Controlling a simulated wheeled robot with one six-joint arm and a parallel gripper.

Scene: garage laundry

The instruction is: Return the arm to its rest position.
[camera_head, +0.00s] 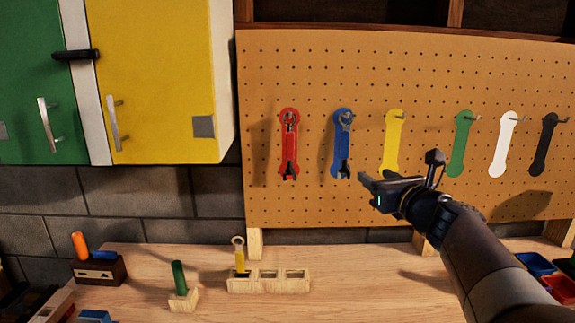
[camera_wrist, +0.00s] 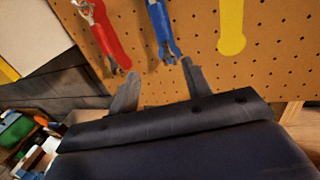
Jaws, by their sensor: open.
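My gripper (camera_head: 371,187) is open and empty, held in front of the pegboard (camera_head: 300,210), below and right of the blue wrench (camera_head: 342,150). My arm reaches in from the lower right. In the wrist view my gripper's two fingers (camera_wrist: 158,90) stand apart with nothing between them. The blue wrench (camera_wrist: 161,25) and the red wrench (camera_wrist: 103,35) hang beyond the fingertips there. The red wrench (camera_head: 289,145) also hangs on the board in the head view.
Yellow (camera_head: 393,135), green (camera_head: 463,135), white (camera_head: 507,140) and black (camera_head: 546,140) wrench outlines with hooks are on the board. A wooden block (camera_head: 268,284) holding a yellow-handled tool (camera_head: 239,258) stands on the workbench (camera_head: 350,300). A yellow cabinet (camera_head: 155,80) hangs upper left.

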